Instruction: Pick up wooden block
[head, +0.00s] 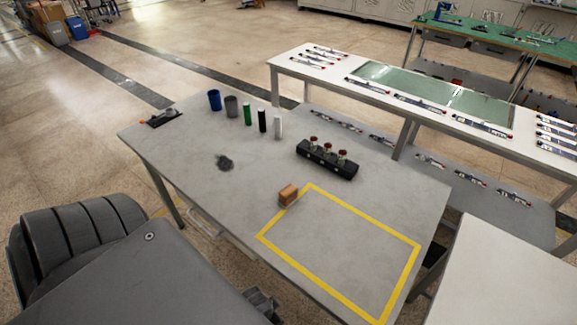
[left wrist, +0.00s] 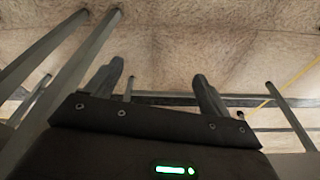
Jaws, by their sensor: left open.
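The wooden block (head: 288,195) is a small orange-brown block on the grey table. It sits at the top-left corner of the yellow taped rectangle (head: 340,205), by the tape line. My left gripper (left wrist: 158,72) shows in the left wrist view with its two dark fingers apart and nothing between them. That view shows floor and metal table legs, and no block. In the head view a dark part, which looks like part of my gripper, shows at the table's front edge, well below the block and apart from it. My right gripper is not in view.
A black holder (head: 327,161) with red-topped pieces stands behind the block. Blue (head: 214,100) and grey (head: 231,106) cups and green, black and white cylinders stand farther back. A dark lump (head: 225,162) lies left. The taped area is empty. A white table (head: 440,112) stands behind.

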